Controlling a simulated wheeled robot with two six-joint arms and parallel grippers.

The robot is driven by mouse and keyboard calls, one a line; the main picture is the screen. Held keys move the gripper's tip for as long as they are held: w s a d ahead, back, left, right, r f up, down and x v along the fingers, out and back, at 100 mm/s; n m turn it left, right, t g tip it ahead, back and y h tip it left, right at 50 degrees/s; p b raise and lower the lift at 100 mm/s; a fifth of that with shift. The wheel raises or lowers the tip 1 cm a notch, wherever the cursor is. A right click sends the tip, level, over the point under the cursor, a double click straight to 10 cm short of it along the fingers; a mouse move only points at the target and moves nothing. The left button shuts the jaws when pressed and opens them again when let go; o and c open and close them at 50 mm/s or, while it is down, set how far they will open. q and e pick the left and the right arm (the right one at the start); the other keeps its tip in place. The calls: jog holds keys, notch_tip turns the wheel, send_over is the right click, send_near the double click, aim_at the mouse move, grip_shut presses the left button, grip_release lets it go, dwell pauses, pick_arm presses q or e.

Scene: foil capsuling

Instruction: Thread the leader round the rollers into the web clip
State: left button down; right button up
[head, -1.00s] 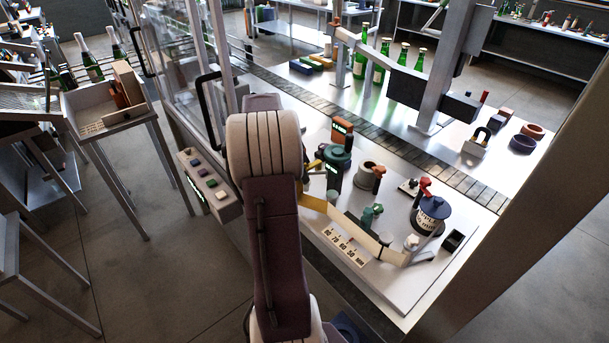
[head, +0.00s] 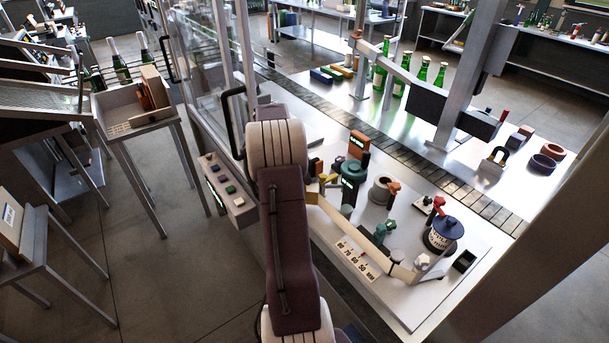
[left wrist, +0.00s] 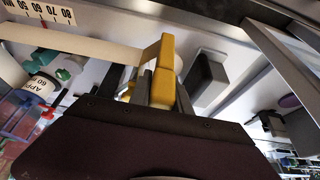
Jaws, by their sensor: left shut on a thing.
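In the left wrist view the strip (left wrist: 90,42) ends at a yellow tab (left wrist: 164,75). My left gripper (left wrist: 150,92) is shut on this tab; in the head view its arm mostly hides it. A teal round part (head: 355,169) and an orange-topped block (head: 358,143) stand just beyond. I cannot tell which part is the web clip. My right gripper is not in view.
A millimetre scale (head: 358,260) lies near the front edge. A dark block (left wrist: 208,80) is close beside my gripper. Glass guarding stands at left.

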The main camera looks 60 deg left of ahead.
pick_arm(q)
jog(key=w+a+p, duration=0.1)
jog(key=w+p, duration=0.1)
jog(key=w+a+p, duration=0.1)
jog(key=p, duration=0.1)
jog(key=shift+w+a, duration=0.15)
jog(key=shift+w, duration=0.25)
jog(key=w+p, duration=0.9)
jog(key=w, duration=0.3)
dwell(0.6)
